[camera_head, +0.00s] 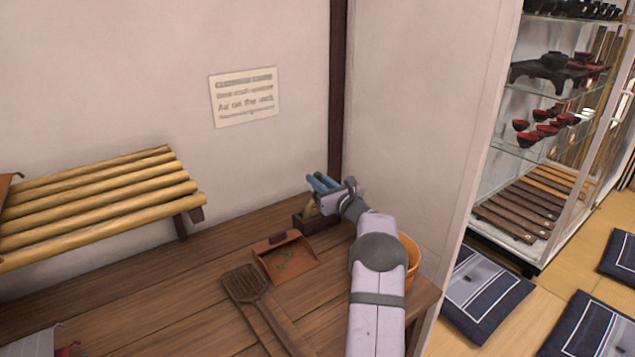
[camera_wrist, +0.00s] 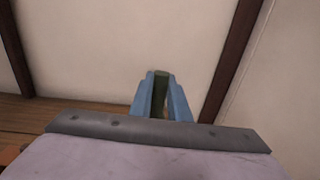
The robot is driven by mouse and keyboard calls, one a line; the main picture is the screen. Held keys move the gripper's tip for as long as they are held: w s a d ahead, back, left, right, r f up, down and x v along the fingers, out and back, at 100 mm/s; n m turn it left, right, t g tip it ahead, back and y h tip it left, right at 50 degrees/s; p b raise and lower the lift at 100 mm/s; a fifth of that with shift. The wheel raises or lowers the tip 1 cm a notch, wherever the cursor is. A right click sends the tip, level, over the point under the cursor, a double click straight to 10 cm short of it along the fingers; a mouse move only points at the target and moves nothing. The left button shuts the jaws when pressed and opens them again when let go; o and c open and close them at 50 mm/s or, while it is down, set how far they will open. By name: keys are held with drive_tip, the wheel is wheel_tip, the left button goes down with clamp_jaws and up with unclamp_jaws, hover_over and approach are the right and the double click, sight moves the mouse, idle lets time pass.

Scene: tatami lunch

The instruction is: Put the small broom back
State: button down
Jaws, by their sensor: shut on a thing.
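My gripper (camera_head: 320,183) is at the back right of the wooden table, its blue fingers closed on the small broom. In the wrist view, the broom's dark green handle end (camera_wrist: 161,76) shows between the two fingers (camera_wrist: 160,98). In the head view, a yellow-green part of the broom (camera_head: 310,207) shows just below the fingers, at a small dark wooden box (camera_head: 304,222). The broom's lower end is hidden, so I cannot tell whether it stands inside the box or just above it.
A reddish-brown dustpan (camera_head: 300,262) with green bits lies in front of the box. A flat brown long-handled tool (camera_head: 245,284) lies nearer. An orange tub (camera_head: 412,262) is partly behind my arm. A bamboo rack (camera_head: 100,200) is at left. The wall is close behind.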

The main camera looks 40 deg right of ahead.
drive_tip(key=shift+f, duration=0.1)
idle(0.3)
drive_tip(key=c, duration=1.6)
unclamp_jaws()
drive_tip(key=shift+s, duration=0.1)
drive_tip(key=shift+s+a+b, duration=0.2)
drive_tip(key=shift+s+b, duration=0.7)
drive_tip(key=shift+s, duration=2.65)
